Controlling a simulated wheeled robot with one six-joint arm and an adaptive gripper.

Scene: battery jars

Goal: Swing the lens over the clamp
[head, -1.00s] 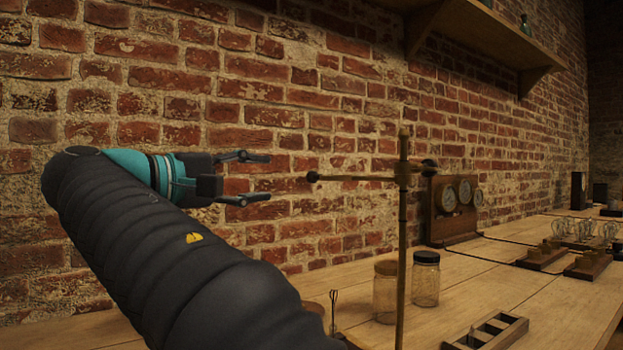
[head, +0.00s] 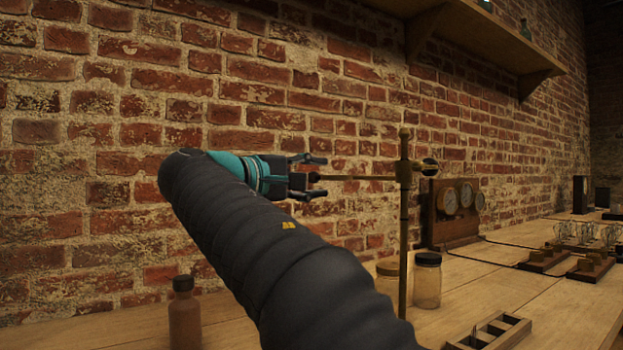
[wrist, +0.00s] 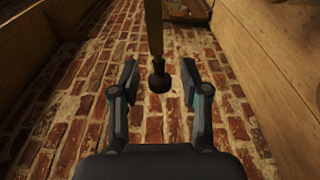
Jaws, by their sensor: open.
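My gripper (head: 318,178) is open at the left end of a thin horizontal rod (head: 360,178) on an upright brass post (head: 404,225). The rod's dark ball end (head: 314,177) is between the two fingertips. In the wrist view the ball (wrist: 159,82) is between the open fingers (wrist: 160,75), with a gap on each side. A small dark round piece (head: 430,167) is at the rod's other end, right of the post; I cannot tell if it is the lens. I cannot make out a clamp.
Glass jars (head: 427,282) stand beside the post, one partly behind my arm. A brown bottle (head: 184,315) stands at lower left. A compartment tray (head: 490,332), a gauge board (head: 452,212) and wooden blocks are on the bench (head: 560,310). A brick wall is behind.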

